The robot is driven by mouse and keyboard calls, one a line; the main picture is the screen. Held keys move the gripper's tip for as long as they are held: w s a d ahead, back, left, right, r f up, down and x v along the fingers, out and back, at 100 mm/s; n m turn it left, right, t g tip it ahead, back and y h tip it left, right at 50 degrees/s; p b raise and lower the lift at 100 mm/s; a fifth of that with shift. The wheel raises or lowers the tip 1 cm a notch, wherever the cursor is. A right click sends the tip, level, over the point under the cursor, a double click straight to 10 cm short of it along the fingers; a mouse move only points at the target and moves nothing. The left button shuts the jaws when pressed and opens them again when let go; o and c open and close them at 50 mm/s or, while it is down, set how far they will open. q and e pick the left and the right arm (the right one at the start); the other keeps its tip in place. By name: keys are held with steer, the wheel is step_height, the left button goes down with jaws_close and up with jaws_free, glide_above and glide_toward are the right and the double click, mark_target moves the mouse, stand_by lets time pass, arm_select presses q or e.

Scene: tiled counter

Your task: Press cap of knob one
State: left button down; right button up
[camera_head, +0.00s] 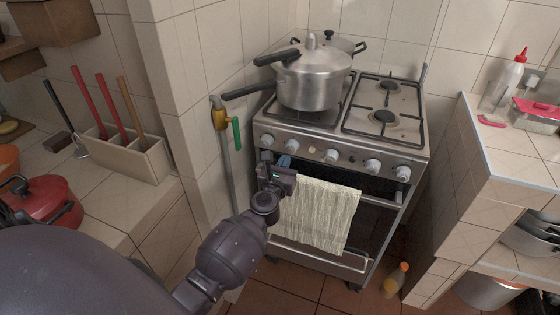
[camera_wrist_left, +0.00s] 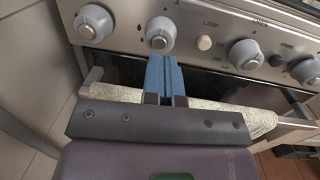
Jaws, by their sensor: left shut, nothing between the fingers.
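The stove's front panel carries a row of grey knobs with pale round caps. The leftmost knob (camera_head: 267,139) also shows at the upper left of the left wrist view (camera_wrist_left: 93,22). The second knob (camera_head: 292,145) shows right of it in that view (camera_wrist_left: 160,33). No label tells which is knob one. My left gripper (camera_head: 284,161) is shut and empty. Its blue fingers (camera_wrist_left: 161,60) point at the panel just below the second knob; whether they touch it I cannot tell. My right gripper is in neither view.
A pale towel (camera_head: 318,215) hangs on the oven handle, below my left gripper. A pressure cooker (camera_head: 312,80) stands on the stove, its long handle pointing left. A small pale button (camera_wrist_left: 204,43) sits right of the second knob. A tiled wall stands close on the stove's left.

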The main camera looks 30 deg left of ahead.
arm_select(q)
steer(key=v, duration=1)
steer(key=shift+s, duration=0.2)
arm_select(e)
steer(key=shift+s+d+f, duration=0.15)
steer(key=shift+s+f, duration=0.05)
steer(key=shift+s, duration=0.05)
arm_select(q)
steer(key=c, duration=1.8)
jaws_free()
steer(key=shift+d+f, duration=0.1)
